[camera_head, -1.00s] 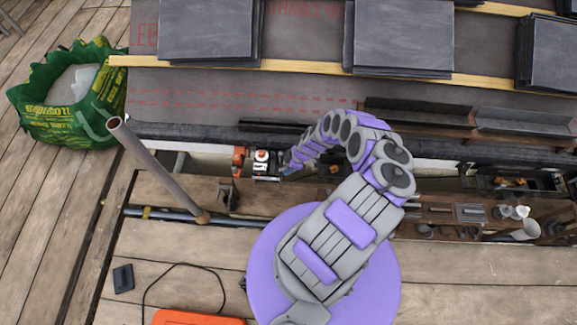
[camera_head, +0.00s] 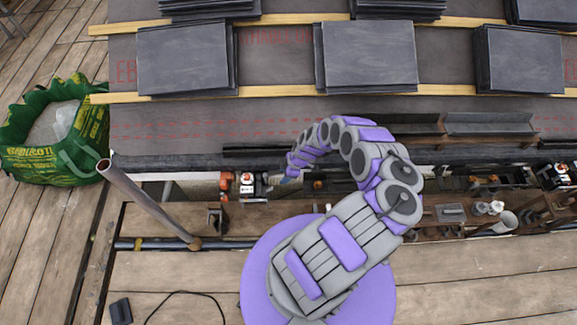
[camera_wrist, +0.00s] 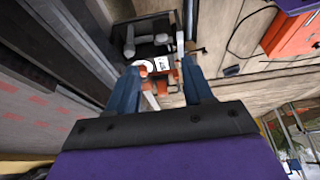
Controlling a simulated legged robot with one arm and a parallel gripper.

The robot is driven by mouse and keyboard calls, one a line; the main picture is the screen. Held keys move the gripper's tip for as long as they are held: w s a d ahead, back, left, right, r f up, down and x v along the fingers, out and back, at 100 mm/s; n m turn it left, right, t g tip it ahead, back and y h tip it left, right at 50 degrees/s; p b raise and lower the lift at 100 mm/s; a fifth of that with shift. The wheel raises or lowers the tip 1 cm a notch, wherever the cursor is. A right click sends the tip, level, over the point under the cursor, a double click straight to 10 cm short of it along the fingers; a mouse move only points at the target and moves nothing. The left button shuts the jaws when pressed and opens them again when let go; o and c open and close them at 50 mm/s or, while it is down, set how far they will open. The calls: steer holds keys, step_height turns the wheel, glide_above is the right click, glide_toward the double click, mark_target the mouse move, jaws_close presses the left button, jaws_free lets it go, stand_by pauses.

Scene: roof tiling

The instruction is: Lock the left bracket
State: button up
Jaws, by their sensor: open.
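The left bracket (camera_head: 250,185), with orange and white parts and a dark body, sits at the roof's lower edge in the head view. In the wrist view its orange and white parts (camera_wrist: 158,70) lie ahead, around the space between my fingertips. My gripper (camera_wrist: 163,74) is open, with one blue finger on each side of that space. I cannot tell whether either finger touches the bracket. In the head view my gripper (camera_head: 288,174) is just right of the bracket, its tips small and partly hidden by my arm.
A similar orange and white bracket (camera_head: 560,174) is at the far right. A slanted metal pole (camera_head: 150,205) stands left of the left bracket. A green bag (camera_head: 55,135) lies at the left. Dark tile stacks (camera_head: 368,55) rest on the roof. A tool-laden plank (camera_head: 480,205) runs along the right.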

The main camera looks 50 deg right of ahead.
steer(key=p+v, duration=0.1)
steer(key=v, duration=0.3)
steer(key=shift+r, duration=0.1)
